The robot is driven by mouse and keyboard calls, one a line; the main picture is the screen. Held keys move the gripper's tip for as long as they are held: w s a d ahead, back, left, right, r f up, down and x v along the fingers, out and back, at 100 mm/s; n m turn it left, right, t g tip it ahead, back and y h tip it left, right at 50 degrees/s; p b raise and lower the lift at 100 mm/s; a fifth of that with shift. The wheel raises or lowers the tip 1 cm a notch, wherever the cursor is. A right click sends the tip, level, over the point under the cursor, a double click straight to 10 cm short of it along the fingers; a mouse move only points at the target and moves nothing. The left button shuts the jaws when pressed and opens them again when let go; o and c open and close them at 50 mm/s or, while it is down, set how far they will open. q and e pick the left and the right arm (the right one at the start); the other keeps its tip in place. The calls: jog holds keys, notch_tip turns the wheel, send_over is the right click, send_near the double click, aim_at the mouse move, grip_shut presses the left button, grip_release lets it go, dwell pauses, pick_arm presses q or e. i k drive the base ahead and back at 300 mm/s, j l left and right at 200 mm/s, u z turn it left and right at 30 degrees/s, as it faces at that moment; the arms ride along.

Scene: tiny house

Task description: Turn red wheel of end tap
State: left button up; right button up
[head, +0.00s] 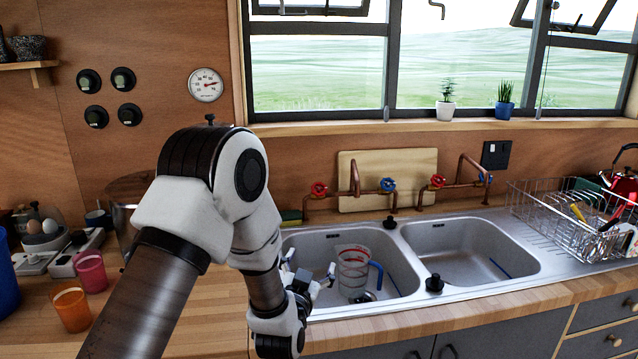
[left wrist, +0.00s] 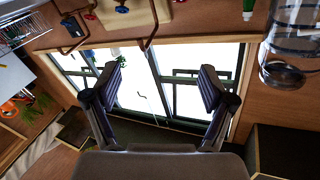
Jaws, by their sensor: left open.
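Two copper taps stand behind the sinks in the head view. The left tap has a red wheel (head: 319,188) and a blue wheel (head: 388,185). The right tap has a red wheel (head: 438,181) and a blue wheel (head: 485,178). My left gripper (head: 310,270) is open and empty, low over the left basin's left side, in front of and below the left red wheel and apart from it. In the left wrist view its open fingers (left wrist: 158,85) have nothing between them. A red wheel (left wrist: 90,15) and a blue wheel (left wrist: 121,9) show there near the top edge. My right gripper is not in view.
A clear measuring jug (head: 353,270) with a blue handle stands in the left basin, close beside my left gripper. A dish rack (head: 570,215) stands at the right. A pink cup (head: 91,272) and an orange cup (head: 71,308) stand on the left counter. The right basin looks mostly empty.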

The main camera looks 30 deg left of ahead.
aim_at(318, 189)
jog(key=i+j, duration=0.75)
jog(key=i, duration=0.25)
